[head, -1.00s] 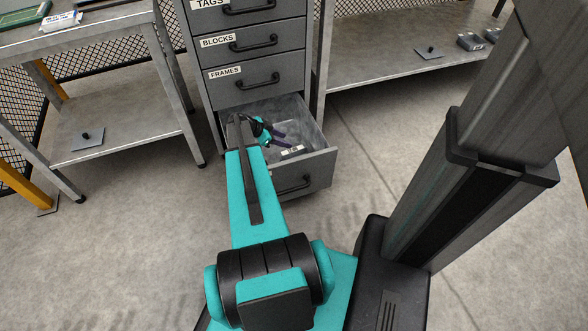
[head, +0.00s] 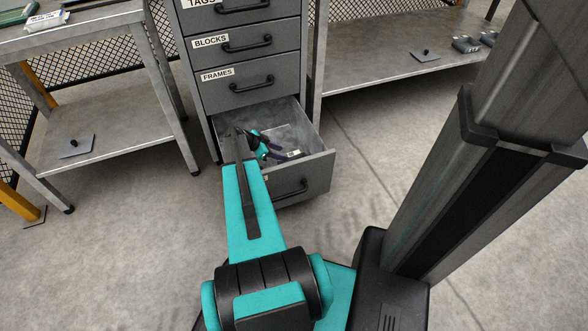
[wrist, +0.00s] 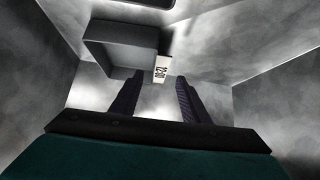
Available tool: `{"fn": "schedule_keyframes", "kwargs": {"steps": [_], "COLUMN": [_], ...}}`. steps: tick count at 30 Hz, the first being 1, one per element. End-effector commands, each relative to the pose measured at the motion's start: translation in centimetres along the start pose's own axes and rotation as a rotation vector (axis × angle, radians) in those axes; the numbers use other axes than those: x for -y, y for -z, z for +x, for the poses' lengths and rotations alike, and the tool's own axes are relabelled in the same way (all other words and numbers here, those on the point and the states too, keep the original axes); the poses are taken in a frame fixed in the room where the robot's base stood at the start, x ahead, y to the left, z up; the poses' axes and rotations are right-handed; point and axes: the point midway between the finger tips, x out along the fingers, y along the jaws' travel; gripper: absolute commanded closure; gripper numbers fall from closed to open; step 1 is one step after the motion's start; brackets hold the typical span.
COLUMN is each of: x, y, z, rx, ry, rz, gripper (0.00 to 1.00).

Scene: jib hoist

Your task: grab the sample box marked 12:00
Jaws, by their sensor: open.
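The sample box (wrist: 118,45) is a grey block in the wrist view, with a white label (wrist: 162,69) on its end. The label's digits are turned and appear to read 12:00. In the head view a small white label (head: 294,154) shows inside the open bottom drawer (head: 310,172); the box around it is hard to make out. My gripper (wrist: 155,84) is open and empty, its two dark fingers inside the drawer. The box lies beyond and mostly left of the fingers in the wrist view, with the label end in line with the gap. In the head view my gripper (head: 279,151) is just left of the label.
The drawer walls stand close around my gripper. Shut drawers marked BLOCKS (head: 247,40) and FRAMES (head: 238,82) are above it. Metal benches stand left (head: 105,120) and right (head: 380,68) of the cabinet. The floor in front is clear.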

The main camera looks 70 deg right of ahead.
Motion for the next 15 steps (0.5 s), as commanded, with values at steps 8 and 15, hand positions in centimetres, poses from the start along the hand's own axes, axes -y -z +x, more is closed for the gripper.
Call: {"fn": "schedule_keyframes", "kwargs": {"steps": [8,15], "x": [0.03,0.05], "y": [-0.05,-0.09], "z": [1.25,1.32], "rx": [0.000,0.000], "ry": [0.001,0.001], "rz": [-0.001,-0.001], "gripper": [0.58,0.58]}}
